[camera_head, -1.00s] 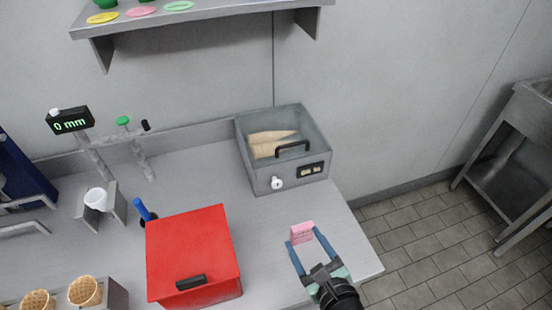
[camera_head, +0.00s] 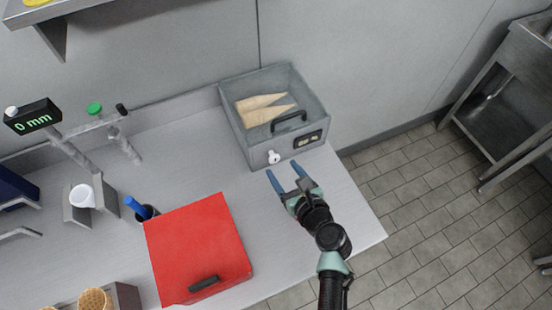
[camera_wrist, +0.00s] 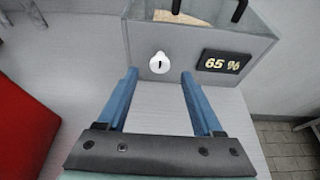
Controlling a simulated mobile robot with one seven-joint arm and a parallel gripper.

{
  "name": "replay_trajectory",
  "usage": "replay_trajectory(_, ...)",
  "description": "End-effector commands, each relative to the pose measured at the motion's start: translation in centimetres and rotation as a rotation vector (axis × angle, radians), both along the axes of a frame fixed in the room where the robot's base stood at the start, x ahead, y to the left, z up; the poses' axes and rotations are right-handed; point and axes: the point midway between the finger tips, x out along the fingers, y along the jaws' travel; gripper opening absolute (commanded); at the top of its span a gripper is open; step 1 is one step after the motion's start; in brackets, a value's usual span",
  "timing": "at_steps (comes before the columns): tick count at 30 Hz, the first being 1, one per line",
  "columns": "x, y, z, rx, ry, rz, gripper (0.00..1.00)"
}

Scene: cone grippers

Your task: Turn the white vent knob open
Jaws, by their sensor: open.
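The white vent knob (camera_head: 273,157) sits on the front of a grey box (camera_head: 242,140) with a clear-looking top. In the wrist view the round knob (camera_wrist: 160,63) shows a small dark, nearly upright mark. My gripper (camera_head: 285,169) is open and empty, just in front of the box. In the wrist view its two blue fingers (camera_wrist: 159,76) point at the box front, one on each side of the knob and apart from it. A dark display (camera_wrist: 225,62) to the right of the knob reads 65 %.
Tan cones (camera_head: 264,107) lie in the box, below a black handle (camera_head: 289,121). A red box (camera_head: 200,245) stands left of my arm. A blue-handled thing (camera_head: 137,207) and a 0 mm display (camera_head: 33,116) are farther left. The counter's right end is clear.

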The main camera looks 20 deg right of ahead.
Motion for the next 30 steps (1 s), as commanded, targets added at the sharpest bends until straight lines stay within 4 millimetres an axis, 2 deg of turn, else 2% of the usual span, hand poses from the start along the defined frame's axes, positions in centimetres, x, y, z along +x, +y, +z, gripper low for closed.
replay_trajectory(3, 2.1, 0.0, -0.9, 0.001, -0.002, 0.0, 0.68)
replay_trajectory(9, 4.2, 0.1, -1.8, 0.0, -0.001, -0.001, 0.68)
replay_trajectory(22, 4.9, 0.2, -2.0, -0.001, 0.0, 0.0, 0.68)
replay_trajectory(23, 4.9, 0.2, -2.0, -0.001, 0.0, 0.0, 0.64)
replay_trajectory(30, 4.9, 0.2, -2.0, -0.001, 0.0, 0.0, 0.21)
